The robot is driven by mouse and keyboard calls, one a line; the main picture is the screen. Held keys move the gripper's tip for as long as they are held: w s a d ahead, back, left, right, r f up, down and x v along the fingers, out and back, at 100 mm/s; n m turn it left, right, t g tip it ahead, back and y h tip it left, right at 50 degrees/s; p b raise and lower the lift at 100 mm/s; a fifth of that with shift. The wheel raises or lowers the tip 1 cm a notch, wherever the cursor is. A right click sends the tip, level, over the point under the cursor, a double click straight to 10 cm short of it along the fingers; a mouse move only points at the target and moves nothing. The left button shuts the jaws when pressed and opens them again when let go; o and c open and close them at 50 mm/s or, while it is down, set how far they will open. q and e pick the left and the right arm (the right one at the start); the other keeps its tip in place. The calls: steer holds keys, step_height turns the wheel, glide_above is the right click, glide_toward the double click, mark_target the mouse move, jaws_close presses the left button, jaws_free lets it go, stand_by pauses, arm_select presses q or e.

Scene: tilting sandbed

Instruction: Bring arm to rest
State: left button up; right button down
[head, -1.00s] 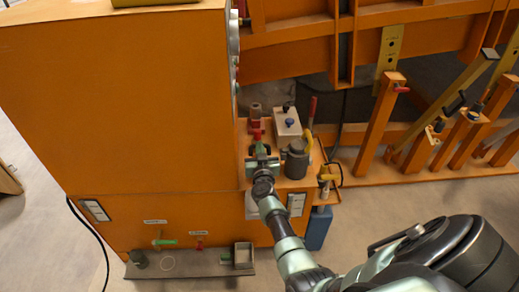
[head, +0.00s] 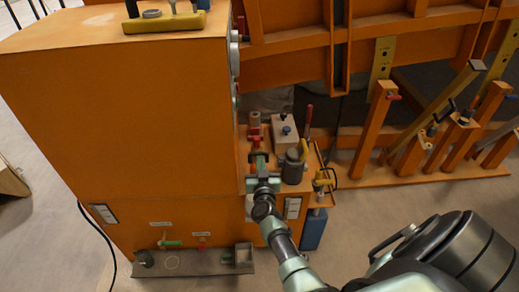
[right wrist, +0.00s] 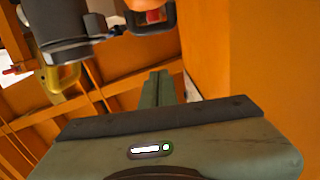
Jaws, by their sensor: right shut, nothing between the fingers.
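My right arm comes in from the lower right of the head view. Its green and dark gripper (head: 259,163) is over the small orange shelf (head: 273,146) beside the tall orange cabinet. The fingers are together with nothing between them. In the right wrist view the shut fingers (right wrist: 156,88) point away past the cabinet's orange side. A red fitting (head: 254,126) is just beyond the fingertips. Whether the gripper touches it is unclear. My left gripper is in neither view.
The orange cabinet (head: 120,120) stands close on the left. A dark grey pot (head: 293,166) is close right of the gripper, with a pale box (head: 285,131) behind it. A blue container (head: 314,230) is below. Open floor (head: 370,215) shows to the right.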

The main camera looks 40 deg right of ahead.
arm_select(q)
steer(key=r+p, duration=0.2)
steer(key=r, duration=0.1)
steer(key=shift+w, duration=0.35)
arm_select(e)
steer(key=v, duration=0.4)
steer(key=shift+s+a+r, duration=0.2)
steer(key=shift+s+r, duration=0.05)
